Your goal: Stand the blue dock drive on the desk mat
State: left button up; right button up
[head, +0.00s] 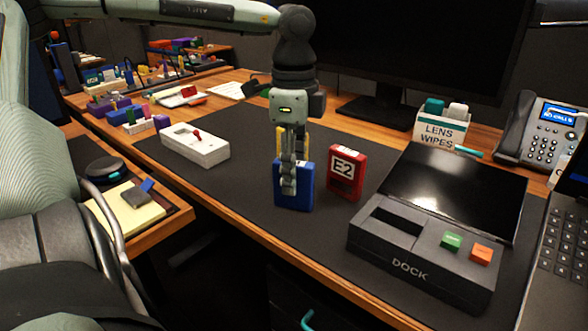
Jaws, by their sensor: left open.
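The blue dock drive (305,187) stands upright on the dark desk mat (245,190), near the mat's front edge. My left gripper (288,184) points down at it, with its open fingers overlapping the drive's left part. The fingers hide some of the drive, and I cannot tell whether they touch it. My right gripper is not in view.
A red drive marked E2 (347,171) stands just right of the blue one. A yellow item (279,142) shows partly behind my gripper. A black dock (405,262) lies at right, a white switch box (195,148) at left. A monitor (405,55) stands behind.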

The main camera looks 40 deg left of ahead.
pick_arm(q)
notch_tip(320, 180, up, 12)
dwell(0.3)
dwell(0.5)
